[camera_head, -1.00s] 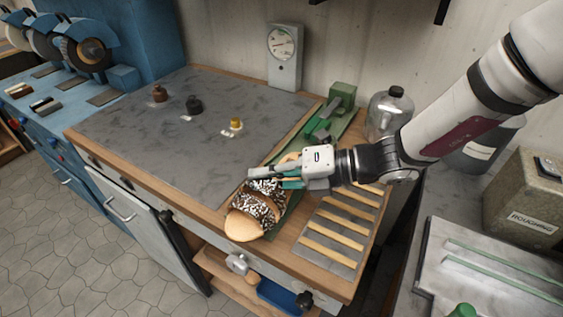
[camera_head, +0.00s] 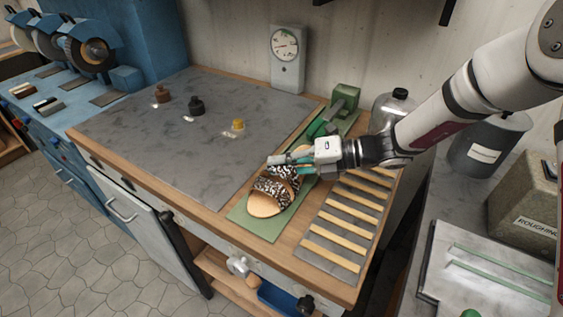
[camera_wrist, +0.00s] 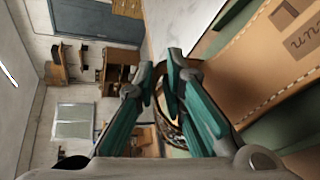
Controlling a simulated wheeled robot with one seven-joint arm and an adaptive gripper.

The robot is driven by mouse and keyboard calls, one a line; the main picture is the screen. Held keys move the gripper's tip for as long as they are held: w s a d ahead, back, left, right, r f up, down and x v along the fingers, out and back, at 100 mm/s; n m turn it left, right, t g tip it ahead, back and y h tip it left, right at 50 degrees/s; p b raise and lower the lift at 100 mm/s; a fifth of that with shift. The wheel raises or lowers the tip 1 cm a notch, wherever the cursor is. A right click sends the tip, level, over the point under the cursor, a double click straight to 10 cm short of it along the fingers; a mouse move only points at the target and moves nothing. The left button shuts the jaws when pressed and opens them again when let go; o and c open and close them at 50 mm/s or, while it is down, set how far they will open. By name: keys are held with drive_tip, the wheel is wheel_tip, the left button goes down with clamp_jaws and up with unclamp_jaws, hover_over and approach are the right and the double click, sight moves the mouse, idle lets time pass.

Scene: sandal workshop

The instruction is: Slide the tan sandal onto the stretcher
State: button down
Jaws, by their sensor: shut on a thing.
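The tan sandal (camera_head: 264,205) has a tan sole and black-and-white patterned straps. It lies low over the green base plate of the stretcher (camera_head: 344,98), in line with its green form, with its rounded tan end toward the table's front. My gripper (camera_head: 284,163) is shut on the sandal at its far side. In the wrist view, the teal fingers of my gripper (camera_wrist: 165,82) are close together, and the sandal's tan stitched sole (camera_wrist: 262,82) fills the right. My gripper hides where the sandal meets the form, so I cannot tell whether they touch.
A slatted rack (camera_head: 340,222) lies right of the plate. A grey mat (camera_head: 190,125) with several small knobs is on the left. A dial gauge (camera_head: 287,58) and a metal can (camera_head: 392,112) stand behind. The plate's front end is bare.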

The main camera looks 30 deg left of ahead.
drive_tip(key=c, duration=1.6)
unclamp_jaws()
drive_tip(key=v, duration=1.2)
drive_tip(key=s+d+r+n+t+h, duration=0.2)
drive_tip(key=s+d+r+n+h, duration=0.1)
drive_tip(key=s+d+n, duration=0.5)
drive_tip(key=s+d+r+n+t+h, duration=0.3)
drive_tip(key=s+d+n+h, duration=0.3)
drive_tip(key=d+n, duration=0.5)
drive_tip(key=s+d+r+n+t+h, duration=0.3)
drive_tip(key=s+d+r+n+h, duration=0.1)
drive_tip(key=s+d+n, duration=0.6)
drive_tip(key=shift+d+r+h, duration=0.2)
drive_tip(key=shift+d+h, duration=0.2)
drive_tip(key=shift+d, duration=0.55)
